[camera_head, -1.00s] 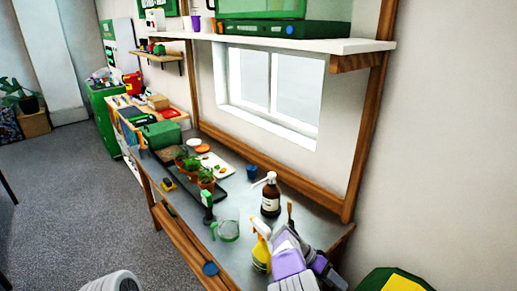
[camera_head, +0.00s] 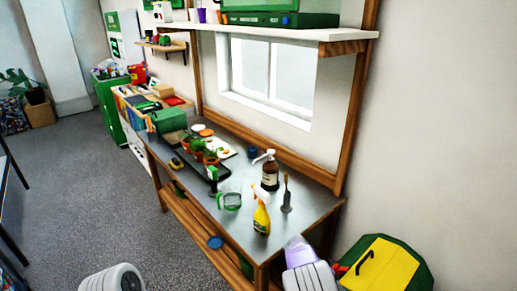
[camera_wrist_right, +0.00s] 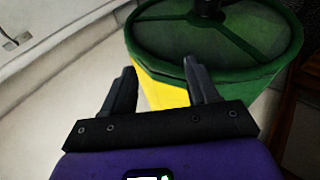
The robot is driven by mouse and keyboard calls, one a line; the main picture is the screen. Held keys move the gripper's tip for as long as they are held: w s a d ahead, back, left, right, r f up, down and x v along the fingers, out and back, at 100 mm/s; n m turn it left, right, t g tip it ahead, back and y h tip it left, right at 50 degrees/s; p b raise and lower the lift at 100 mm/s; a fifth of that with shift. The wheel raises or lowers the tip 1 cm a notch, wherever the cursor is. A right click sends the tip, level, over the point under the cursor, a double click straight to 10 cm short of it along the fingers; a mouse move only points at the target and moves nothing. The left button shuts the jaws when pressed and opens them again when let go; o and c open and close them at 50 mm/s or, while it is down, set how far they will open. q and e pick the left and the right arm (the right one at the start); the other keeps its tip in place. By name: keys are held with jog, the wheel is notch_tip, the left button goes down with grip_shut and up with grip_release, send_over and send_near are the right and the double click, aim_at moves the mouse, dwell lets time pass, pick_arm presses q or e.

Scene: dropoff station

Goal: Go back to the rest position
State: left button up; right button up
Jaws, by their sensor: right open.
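My right gripper (camera_wrist_right: 162,78) is open in the right wrist view, its two dark fingers spread with nothing between them. Beyond the fingers is a green and yellow container (camera_wrist_right: 215,35) with a round green rim. In the head view my right arm (camera_head: 305,270) is at the bottom, just off the bench's front right corner, with its gripper not clearly visible. A white and grey part of my left arm (camera_head: 113,280) shows at the bottom left. My left gripper is out of view.
A grey-topped workbench (camera_head: 290,225) holds a yellow spray bottle (camera_head: 261,218), a brown pump bottle (camera_head: 270,172), a green-handled jug (camera_head: 229,200) and potted plants (camera_head: 210,157). A green and yellow bin (camera_head: 385,268) stands right of the bench. Carpet left of the bench is open.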

jog(key=s+a+f+n+y+b, duration=0.25)
jog(key=s+f, duration=0.35)
jog(key=f, duration=0.4)
jog(key=s+a+f+n+y+b, duration=0.1)
jog(key=s+a+f+y, duration=0.1)
jog(key=s+f+y, duration=0.5)
jog(key=s+a+f+n+t+y+b, duration=0.2)
jog(key=s+a+f+t+b, duration=0.2)
jog(key=s+a, duration=0.6)
notch_tip(320, 180, down, 2)
jog(key=shift+a+f+t+b, duration=0.15)
jog(key=shift+t+b, duration=0.15)
jog(key=shift+b, duration=0.2)
